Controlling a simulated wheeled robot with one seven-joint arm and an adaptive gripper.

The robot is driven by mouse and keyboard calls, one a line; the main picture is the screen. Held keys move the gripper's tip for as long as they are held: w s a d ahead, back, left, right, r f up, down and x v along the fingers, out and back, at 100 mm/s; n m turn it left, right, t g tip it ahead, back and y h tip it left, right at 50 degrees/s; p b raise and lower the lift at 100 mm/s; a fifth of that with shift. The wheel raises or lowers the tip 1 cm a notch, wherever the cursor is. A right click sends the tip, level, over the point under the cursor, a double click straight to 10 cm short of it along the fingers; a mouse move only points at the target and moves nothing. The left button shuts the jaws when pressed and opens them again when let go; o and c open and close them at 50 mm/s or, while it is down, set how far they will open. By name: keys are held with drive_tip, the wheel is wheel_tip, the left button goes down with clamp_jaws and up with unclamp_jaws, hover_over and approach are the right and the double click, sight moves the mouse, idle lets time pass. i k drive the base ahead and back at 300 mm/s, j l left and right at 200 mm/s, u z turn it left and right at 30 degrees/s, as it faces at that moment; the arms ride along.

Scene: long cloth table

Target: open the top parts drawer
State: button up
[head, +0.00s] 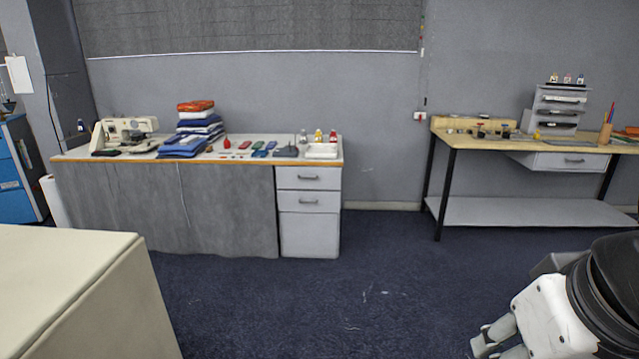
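A white drawer unit (309,222) stands under the right end of the long cloth-fronted table. Its top drawer (309,178) and the drawer below it (309,200) have dark handles and look closed. I cannot tell for certain which one is the parts drawer. My gripper (487,343) is at the lower right, far from both, over the carpet. Its fingers are partly cut off, so its opening is unclear.
The workbench (470,130) has dark legs, a low shelf (530,212) and one under-top drawer (573,161). A sewing machine (125,134) and folded cloths (198,128) lie on the long table. A cream box-like surface (70,290) fills the lower left. Blue carpet between is clear.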

sight(288, 177)
drive_tip(key=i+u, duration=0.2)
drive_tip(key=i, duration=0.7)
drive_tip(key=i+u, duration=0.25)
drive_tip(key=i, duration=0.65)
drive_tip(key=i+j+z, duration=0.1)
drive_tip(key=i+z, duration=0.25)
drive_tip(key=i, duration=0.15)
drive_tip(key=i+j+z, duration=0.2)
drive_tip(key=i+z, duration=0.15)
drive_tip(key=i, duration=0.15)
drive_tip(key=i+j+z, duration=0.35)
drive_tip(key=i, duration=0.15)
drive_tip(key=i+j, duration=0.2)
drive_tip(key=j, duration=0.15)
drive_tip(key=i+j, duration=0.15)
drive_tip(key=j, duration=0.2)
drive_tip(key=i+j, duration=0.2)
drive_tip(key=j, duration=0.15)
